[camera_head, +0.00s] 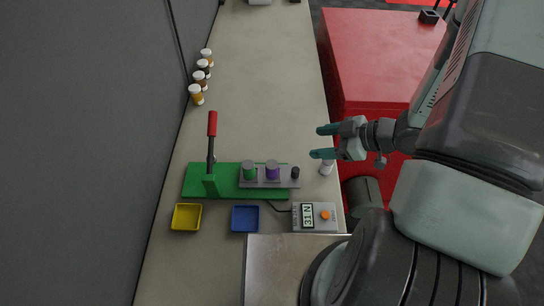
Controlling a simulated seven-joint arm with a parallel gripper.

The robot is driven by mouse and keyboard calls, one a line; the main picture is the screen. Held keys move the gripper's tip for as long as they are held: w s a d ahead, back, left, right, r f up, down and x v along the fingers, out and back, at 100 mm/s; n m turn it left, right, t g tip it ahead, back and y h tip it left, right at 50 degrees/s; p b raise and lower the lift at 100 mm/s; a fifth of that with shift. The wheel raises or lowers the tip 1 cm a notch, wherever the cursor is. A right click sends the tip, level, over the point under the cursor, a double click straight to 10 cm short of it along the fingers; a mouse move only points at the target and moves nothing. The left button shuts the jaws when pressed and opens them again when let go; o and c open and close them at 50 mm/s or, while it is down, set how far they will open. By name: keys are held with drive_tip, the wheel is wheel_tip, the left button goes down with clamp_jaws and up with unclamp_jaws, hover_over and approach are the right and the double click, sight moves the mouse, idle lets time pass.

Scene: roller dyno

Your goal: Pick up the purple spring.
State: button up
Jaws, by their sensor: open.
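The purple spring (272,170) stands upright on a grey plate (258,184) on the green base (228,192). A green spring (248,169) stands to its left on the same plate. A small dark cylinder (295,172) is to its right. My gripper (320,142) is to the right of the purple spring and apart from it, over the bench's right edge. Its two teal fingers are spread and point left, with nothing seen between them. A small white bottle (327,167) is just below the lower finger in the picture.
A red-handled lever (212,125) rises from the base's left part. Yellow (187,217) and blue (245,218) trays and a meter reading about 31 N (314,217) stand in front. Several bottles (203,72) line the left wall. The bench (262,80) behind is clear. A red cabinet (385,50) stands right.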

sight(272, 164)
drive_tip(key=s+a+f+y, duration=0.1)
drive_tip(key=a, duration=0.1)
drive_tip(key=s+a+f+y, duration=0.1)
drive_tip(key=s+a+y, duration=0.1)
drive_tip(key=a, duration=0.1)
drive_tip(key=s+a+g+y, duration=0.1)
drive_tip(key=s+a, duration=0.1)
drive_tip(key=a, duration=0.1)
drive_tip(key=shift+s+f+n, duration=0.1)
drive_tip(key=shift+f+n, duration=0.2)
drive_tip(key=shift+f, duration=0.1)
drive_tip(key=x, duration=0.5)
drive_tip(key=shift+w+a+f, duration=0.15)
drive_tip(key=shift+w+f, duration=0.1)
drive_tip(key=shift+f, duration=0.15)
drive_tip(key=c, duration=1.1)
